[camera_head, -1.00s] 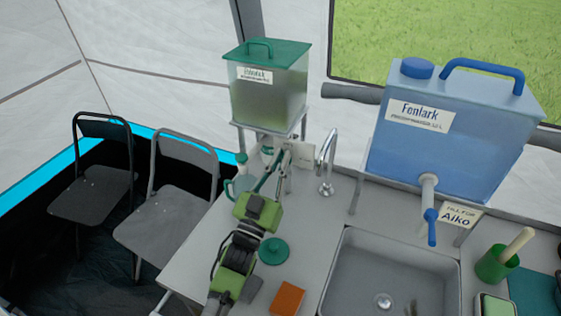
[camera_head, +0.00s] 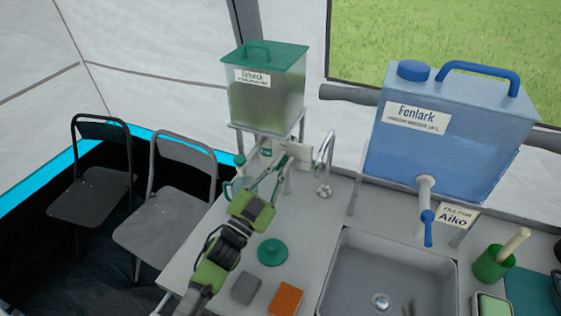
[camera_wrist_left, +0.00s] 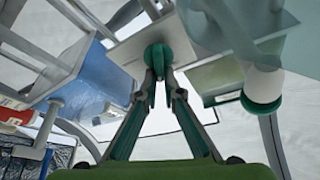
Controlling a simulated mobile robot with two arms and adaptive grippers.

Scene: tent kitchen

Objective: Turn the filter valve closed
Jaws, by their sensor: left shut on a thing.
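The filter tank (camera_head: 265,100) is clear with a green lid and stands on a raised stand at the back of the counter. In the left wrist view, a green valve (camera_wrist_left: 157,57) sits in front of a pale plate, its narrow handle between my fingertips. My left gripper (camera_head: 281,166) is beneath the tank; it also shows in the left wrist view (camera_wrist_left: 159,88), shut on the valve handle. In the head view the fingers and fittings largely hide the valve. My right gripper is not in view.
A blue water container (camera_head: 445,140) with a blue tap stands at right above the sink (camera_head: 385,270). A green round lid (camera_head: 272,252), a grey block (camera_head: 245,288) and an orange block (camera_head: 286,299) lie near my arm. A tap (camera_head: 325,165) stands just right of the gripper.

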